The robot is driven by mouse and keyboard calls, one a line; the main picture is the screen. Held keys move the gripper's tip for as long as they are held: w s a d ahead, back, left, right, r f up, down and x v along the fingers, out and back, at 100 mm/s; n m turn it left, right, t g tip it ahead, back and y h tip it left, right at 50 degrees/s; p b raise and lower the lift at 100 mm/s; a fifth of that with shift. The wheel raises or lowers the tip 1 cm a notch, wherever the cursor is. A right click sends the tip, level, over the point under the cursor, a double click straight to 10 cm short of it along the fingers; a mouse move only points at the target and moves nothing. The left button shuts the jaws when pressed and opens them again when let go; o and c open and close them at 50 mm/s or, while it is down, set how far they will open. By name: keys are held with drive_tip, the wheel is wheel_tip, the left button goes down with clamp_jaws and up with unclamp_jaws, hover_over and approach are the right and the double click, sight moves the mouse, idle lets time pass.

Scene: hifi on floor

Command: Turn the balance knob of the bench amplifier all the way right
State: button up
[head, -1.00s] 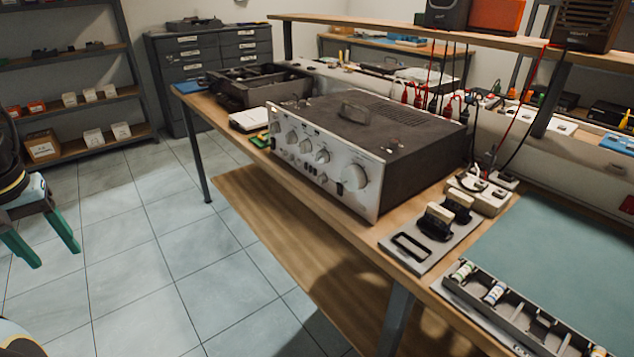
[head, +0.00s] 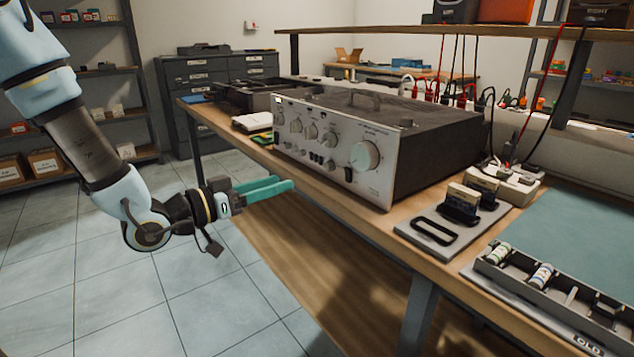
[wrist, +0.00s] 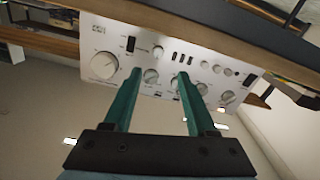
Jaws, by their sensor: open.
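The bench amplifier (head: 385,150) stands on the workbench, its silver front panel facing the floor side. The panel carries one large knob (head: 365,155) near its right end and several smaller knobs, among them one (head: 330,139) just left of it. I cannot read which is the balance knob. My gripper (head: 284,185) is open and empty, in front of and below the panel, apart from it. In the wrist view the panel appears turned over, with the large knob (wrist: 104,65) at left and a small knob (wrist: 150,76) between the green fingers (wrist: 159,73).
A plate with dark holders (head: 440,228) and a battery tray (head: 540,285) lie right of the amplifier. A white booklet (head: 253,121) and a dark tray (head: 235,95) lie left. A shelf (head: 400,30) with hanging cables runs above. The floor before the bench is open.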

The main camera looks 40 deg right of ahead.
sight(325, 168)
drive_tip(key=d, duration=0.7)
drive_tip(key=d+p, duration=0.1)
drive_tip(key=d, duration=0.2)
drive_tip(key=shift+s+d+r, duration=0.1)
drive_tip(key=shift+s+d, duration=0.3)
clamp_jaws()
